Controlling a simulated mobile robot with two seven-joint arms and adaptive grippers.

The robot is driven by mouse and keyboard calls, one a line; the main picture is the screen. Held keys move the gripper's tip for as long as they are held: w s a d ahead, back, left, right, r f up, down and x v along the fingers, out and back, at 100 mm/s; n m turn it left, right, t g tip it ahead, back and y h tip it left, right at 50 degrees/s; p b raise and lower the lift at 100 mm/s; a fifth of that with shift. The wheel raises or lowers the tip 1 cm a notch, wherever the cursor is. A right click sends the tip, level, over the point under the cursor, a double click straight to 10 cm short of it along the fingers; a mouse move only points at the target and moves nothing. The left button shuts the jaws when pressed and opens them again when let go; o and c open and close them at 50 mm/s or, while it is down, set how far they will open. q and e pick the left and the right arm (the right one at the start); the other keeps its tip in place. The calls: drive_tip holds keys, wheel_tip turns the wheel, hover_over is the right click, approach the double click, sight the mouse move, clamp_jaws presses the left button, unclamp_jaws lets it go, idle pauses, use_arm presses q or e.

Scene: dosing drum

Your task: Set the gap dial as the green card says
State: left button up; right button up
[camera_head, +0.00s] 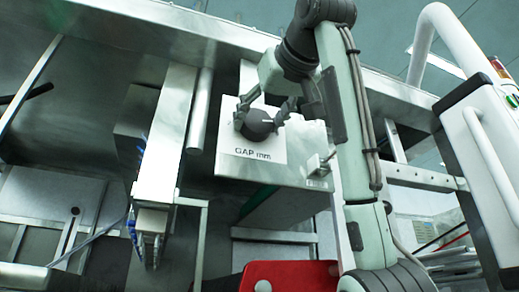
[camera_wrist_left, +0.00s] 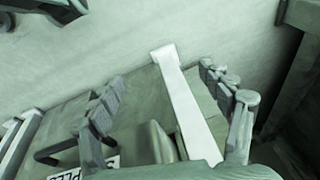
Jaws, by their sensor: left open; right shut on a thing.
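The gap dial (camera_head: 259,126) is a dark round knob with a light pointer line, on a white plate (camera_head: 243,148) marked "GAP mm" on a metal box. My right gripper (camera_head: 264,112) is shut on the dial, with its dark fingers on either side of the knob. The numbers around the dial are too small or covered to read. My left gripper (camera_wrist_left: 168,95) shows in the left wrist view, open, with a pale metal bar (camera_wrist_left: 188,105) between its spread fingers. I cannot make out the left gripper in the head view, and no green card is readable.
A metal column (camera_head: 165,140) stands left of the dial box. A small metal fitting (camera_head: 320,163) sticks out at the box's right. A red plate (camera_head: 290,276) is at the bottom. A white rail (camera_head: 432,30) and a dark-edged panel (camera_head: 490,140) stand at the right.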

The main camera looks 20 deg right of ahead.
drive_tip(key=n, duration=0.2)
drive_tip(key=shift+r+n, duration=0.1)
drive_tip(key=shift+n, duration=3)
drive_tip(key=shift+n+p, duration=0.3)
drive_tip(key=shift+n, duration=0.3)
use_arm(q)
drive_tip(key=shift+s+a+f, duration=0.1)
drive_tip(key=shift+s+f, duration=0.25)
drive_tip(key=shift+f, duration=0.4)
drive_tip(key=shift+r, duration=0.1)
use_arm(e)
drive_tip(key=o, duration=1.2)
